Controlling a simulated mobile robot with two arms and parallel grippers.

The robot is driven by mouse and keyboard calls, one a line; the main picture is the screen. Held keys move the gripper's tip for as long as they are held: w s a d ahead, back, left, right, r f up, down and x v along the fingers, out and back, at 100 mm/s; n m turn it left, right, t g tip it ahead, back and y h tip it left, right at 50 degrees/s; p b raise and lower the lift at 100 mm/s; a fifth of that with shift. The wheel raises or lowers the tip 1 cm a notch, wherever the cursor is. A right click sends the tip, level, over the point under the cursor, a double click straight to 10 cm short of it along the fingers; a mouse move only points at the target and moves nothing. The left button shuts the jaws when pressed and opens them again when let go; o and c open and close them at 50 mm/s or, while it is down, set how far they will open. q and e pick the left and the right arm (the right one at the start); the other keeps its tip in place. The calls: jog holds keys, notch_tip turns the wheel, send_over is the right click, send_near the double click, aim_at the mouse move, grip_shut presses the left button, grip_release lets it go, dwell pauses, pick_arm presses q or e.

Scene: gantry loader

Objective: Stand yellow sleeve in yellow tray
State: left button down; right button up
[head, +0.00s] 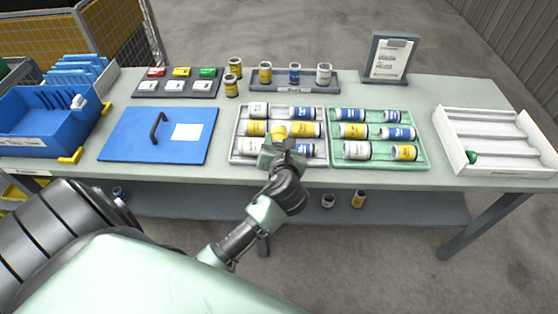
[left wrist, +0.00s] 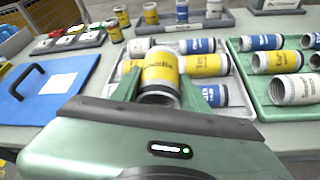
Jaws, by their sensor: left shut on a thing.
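My left gripper (head: 282,150) is over the pale grey tray in the middle of the table. Its green fingers (left wrist: 158,92) are shut around a yellow sleeve (left wrist: 160,70) with dark lettering and a pale end. The held sleeve also shows just beyond the gripper in the head view (head: 278,131). Whether it is clear of the tray floor is hard to tell. Other yellow sleeves lie on their sides in the grey tray (head: 233,150), one just right of the held one (left wrist: 205,65). I cannot make out a yellow tray for certain. My right gripper is not in view.
A green tray (head: 424,162) holds several lying sleeves. A white divided tray (head: 492,140) at right holds a small green item. A blue lid (head: 180,115) with a handle and a blue bin (head: 35,120) are left. A rack (head: 280,85) and clipboard stand (head: 389,58) stand behind.

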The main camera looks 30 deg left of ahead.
pick_arm(q)
jog(key=shift+f+b, duration=0.45)
jog(key=shift+f, duration=3.15)
jog(key=c, duration=1)
grip_release()
jog(key=shift+f, duration=0.2)
jog(key=shift+c, duration=0.2)
jog(key=shift+r, duration=0.15)
jog(key=v, duration=1.2)
